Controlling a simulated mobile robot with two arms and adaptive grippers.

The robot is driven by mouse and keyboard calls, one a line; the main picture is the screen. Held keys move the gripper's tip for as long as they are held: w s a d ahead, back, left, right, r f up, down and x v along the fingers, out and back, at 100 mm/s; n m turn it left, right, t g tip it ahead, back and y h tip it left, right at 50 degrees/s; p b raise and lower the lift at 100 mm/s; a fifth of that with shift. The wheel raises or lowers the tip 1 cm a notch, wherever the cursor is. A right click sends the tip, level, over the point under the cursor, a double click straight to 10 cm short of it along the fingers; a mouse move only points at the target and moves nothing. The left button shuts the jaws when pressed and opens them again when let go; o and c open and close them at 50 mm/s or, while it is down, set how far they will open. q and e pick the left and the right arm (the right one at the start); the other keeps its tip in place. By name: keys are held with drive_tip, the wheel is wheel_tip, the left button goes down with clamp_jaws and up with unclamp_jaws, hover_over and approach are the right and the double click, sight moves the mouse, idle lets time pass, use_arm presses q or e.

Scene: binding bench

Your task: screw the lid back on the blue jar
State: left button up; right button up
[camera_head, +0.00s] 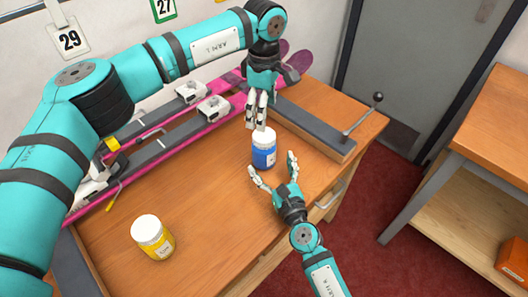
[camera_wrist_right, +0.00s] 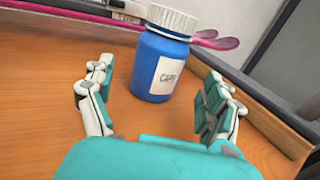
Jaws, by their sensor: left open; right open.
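The blue jar (camera_head: 263,155) stands upright on the wooden bench, with its white lid (camera_head: 264,135) sitting on top. I cannot tell how tightly the lid is seated. In the right wrist view the jar (camera_wrist_right: 160,68) shows a white label, under the lid (camera_wrist_right: 174,17). My left gripper (camera_head: 257,127) is open and points down at the lid from above; I cannot tell whether its fingertips touch it. My right gripper (camera_head: 272,170) is open in front of the jar. In the wrist view its fingers (camera_wrist_right: 160,105) are spread to either side, apart from the jar.
A yellow jar (camera_head: 153,239) with a white lid stands at the front left of the bench (camera_head: 205,210). Pink skis (camera_head: 130,132) with bindings lie along the back. A grey-topped rail (camera_head: 300,125) with a lever (camera_head: 362,117) is behind and right of the blue jar.

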sight(268, 158)
drive_tip(key=x, duration=0.6)
drive_tip(key=shift+w, duration=0.1)
clamp_jaws()
use_arm(q)
drive_tip(key=n, duration=2.1)
drive_tip(key=shift+n, duration=0.4)
drive_tip(key=n, duration=0.4)
drive_tip(key=shift+n, duration=0.3)
drive_tip(key=n, duration=0.5)
